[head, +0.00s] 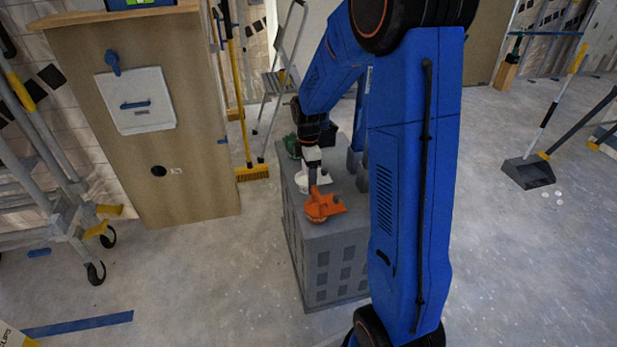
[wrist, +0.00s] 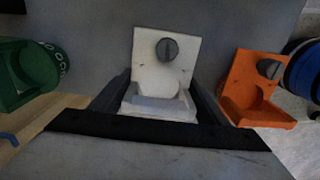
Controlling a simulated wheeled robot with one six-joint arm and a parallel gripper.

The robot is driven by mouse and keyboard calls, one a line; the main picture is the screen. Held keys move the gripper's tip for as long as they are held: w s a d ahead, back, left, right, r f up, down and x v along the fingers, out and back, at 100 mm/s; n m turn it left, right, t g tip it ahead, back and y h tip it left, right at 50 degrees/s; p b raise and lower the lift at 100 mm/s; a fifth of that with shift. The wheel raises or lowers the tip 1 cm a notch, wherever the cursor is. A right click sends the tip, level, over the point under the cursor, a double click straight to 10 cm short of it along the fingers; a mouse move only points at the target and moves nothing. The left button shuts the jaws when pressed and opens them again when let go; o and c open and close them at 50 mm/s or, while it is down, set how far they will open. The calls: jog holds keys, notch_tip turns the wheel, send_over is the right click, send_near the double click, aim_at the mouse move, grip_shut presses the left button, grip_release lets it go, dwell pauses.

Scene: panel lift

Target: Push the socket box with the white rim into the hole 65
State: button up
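A white piece with an upright plate and a grey round knob (wrist: 160,60) stands on the grey crate (head: 335,245). It also shows in the head view (head: 303,181), partly behind my gripper. It fits the white-rimmed socket box, but its box body is hidden. My gripper (head: 313,185) points down at it. In the wrist view my two dark fingers (wrist: 160,95) flank the white piece closely; whether they press on it I cannot tell. A dark round hole (head: 158,171) is in the wooden panel (head: 195,120), with a small unreadable label (head: 176,171) beside it.
An orange piece (head: 322,205) stands close to the white one, a green piece (head: 292,145) on its other side. A white panel box (head: 137,101) is above the hole. A broom (head: 251,172) and stepladder (head: 284,75) stand behind. The floor between crate and panel is clear.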

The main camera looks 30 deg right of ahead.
jog(key=shift+o, duration=1.1)
notch_tip(320, 180, up, 17)
jog(key=s+a+r+m+t, duration=0.1)
jog(key=s+a+r+m, duration=0.15)
jog(key=s, duration=0.35)
jog(key=s+a+r+m+t, duration=0.1)
jog(key=s+m, duration=0.2)
jog(key=s, duration=0.3)
jog(key=s+a+r+m, duration=0.1)
jog(key=s+r+m, duration=0.15)
jog(key=s, duration=0.35)
jog(key=s+a+f+m+t, duration=0.1)
jog(key=s+f+m, duration=0.1)
jog(key=s+m, duration=0.2)
jog(key=s+a+f+m+t, duration=0.1)
jog(key=s+f+m, duration=0.1)
jog(key=s, duration=0.8)
jog(key=shift+m+t, duration=0.4)
jog(key=shift+m, duration=0.5)
jog(key=shift+o, duration=0.4)
